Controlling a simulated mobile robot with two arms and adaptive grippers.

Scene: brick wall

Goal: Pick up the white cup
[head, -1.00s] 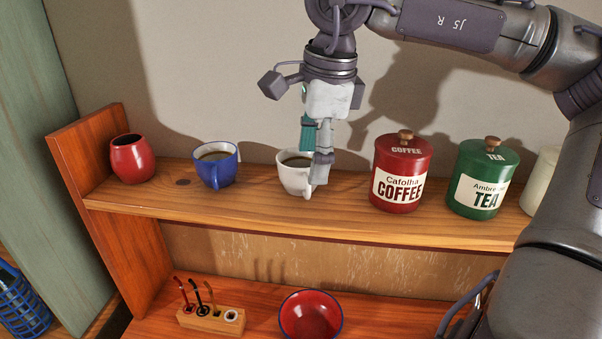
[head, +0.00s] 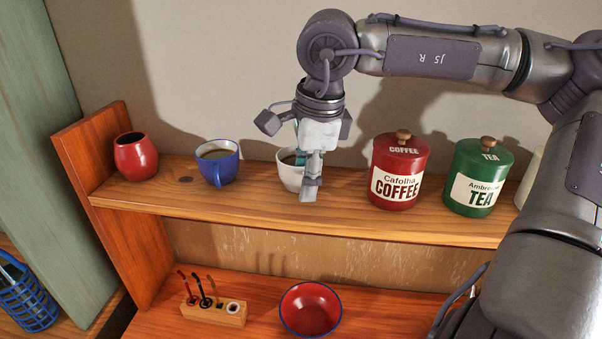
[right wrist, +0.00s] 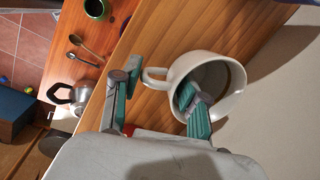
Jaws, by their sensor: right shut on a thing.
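The white cup (head: 287,179) stands on the upper shelf between the blue mug and the red coffee canister, partly hidden by my right gripper (head: 308,188). In the right wrist view, the right gripper (right wrist: 160,92) straddles the wall of the cup (right wrist: 236,103). One finger is inside the cup and the other is outside, beside the handle. The gripper is shut on the cup. I cannot see any clear lift off the shelf. My left gripper is not in view.
A red cup (head: 136,157) and the blue mug (head: 218,172) stand to the left on the upper shelf (head: 250,208). The red coffee canister (head: 385,200) and a green tea canister (head: 460,208) stand to the right. A red bowl (head: 310,308) and a wooden holder (head: 214,312) are below.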

